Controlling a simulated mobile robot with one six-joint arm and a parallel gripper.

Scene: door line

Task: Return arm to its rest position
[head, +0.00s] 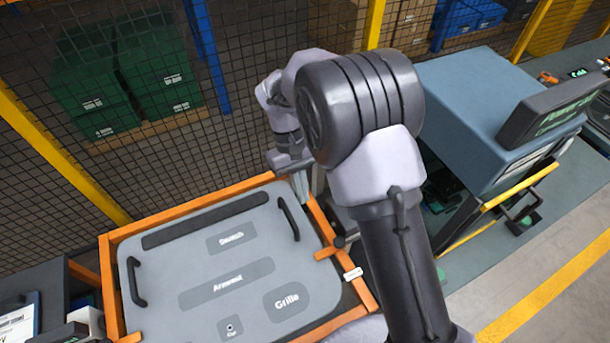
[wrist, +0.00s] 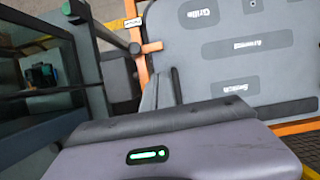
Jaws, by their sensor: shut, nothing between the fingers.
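My arm rises through the middle of the head view, bent at a large dark grey joint. My gripper (head: 287,164) hangs behind that joint, partly hidden by it, above the far right edge of a grey panel (head: 165,285). It is shut and empty. In the wrist view my gripper's pale body with a green light fills the bottom, and the panel shows upside down beyond it (wrist: 290,65). The panel has two dark handles and labels such as "Switch", "Armrest" and "Grille". I cannot tell the exact gap between gripper and panel.
An orange frame (head: 205,190) surrounds the panel. A mesh fence with yellow posts (head: 60,150) stands behind, with green crates (head: 160,65) beyond it. A blue-grey cabinet (head: 470,95) with a screen stands right of my arm. Open floor (head: 575,235) lies at the lower right.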

